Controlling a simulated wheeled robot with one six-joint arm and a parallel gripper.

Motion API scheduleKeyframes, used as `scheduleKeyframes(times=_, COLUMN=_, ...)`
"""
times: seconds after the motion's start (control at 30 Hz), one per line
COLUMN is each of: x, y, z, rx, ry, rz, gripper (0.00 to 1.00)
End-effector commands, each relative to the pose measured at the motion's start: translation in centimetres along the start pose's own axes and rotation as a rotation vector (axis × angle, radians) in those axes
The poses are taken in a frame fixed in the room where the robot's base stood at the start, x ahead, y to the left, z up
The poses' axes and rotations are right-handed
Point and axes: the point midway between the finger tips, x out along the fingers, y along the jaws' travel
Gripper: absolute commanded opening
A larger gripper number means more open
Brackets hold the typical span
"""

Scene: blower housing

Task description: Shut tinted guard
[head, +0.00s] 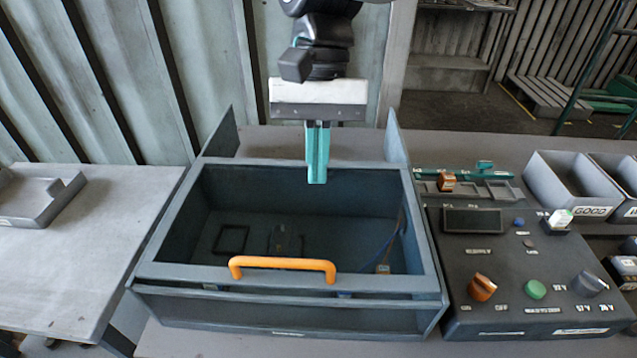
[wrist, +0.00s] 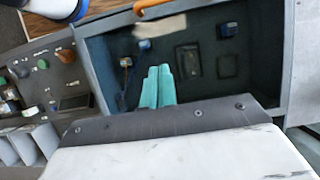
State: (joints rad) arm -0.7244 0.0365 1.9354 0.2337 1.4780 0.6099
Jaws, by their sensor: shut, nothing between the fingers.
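The tinted guard (head: 178,272) is a dark grey-blue frame with an orange handle (head: 283,263) on its front bar. It lies nearly flat over the blower housing (head: 290,314), with a narrow dark gap below its front bar. I cannot tell whether the front edge touches the housing. Dark parts inside show through the frame's middle. My gripper (head: 317,182) is shut and empty, pointing down over the back part of the guard, behind the handle. In the wrist view the teal fingers (wrist: 159,70) are together, and the handle (wrist: 152,5) is at the top edge, apart from them.
A control panel (head: 535,262) with knobs and a green button stands right of the housing. Grey bins (head: 570,185) are behind it. Upright side plates (head: 222,135) rise at the housing's back corners. A table (head: 85,235) with a grey tray (head: 40,196) is at left.

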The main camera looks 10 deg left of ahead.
Motion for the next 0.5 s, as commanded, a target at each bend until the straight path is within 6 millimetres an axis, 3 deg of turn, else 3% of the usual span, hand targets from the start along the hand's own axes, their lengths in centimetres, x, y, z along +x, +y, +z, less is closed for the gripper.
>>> scheduleKeyframes(times=0.4, x=8.7, y=0.1, z=0.1, rx=-0.001, ry=-0.001, rz=0.003, gripper=0.00)
scheduleKeyframes(times=0.5, x=9.1, y=0.1, z=1.8, rx=-0.005, ry=0.002, rz=0.000, gripper=0.00)
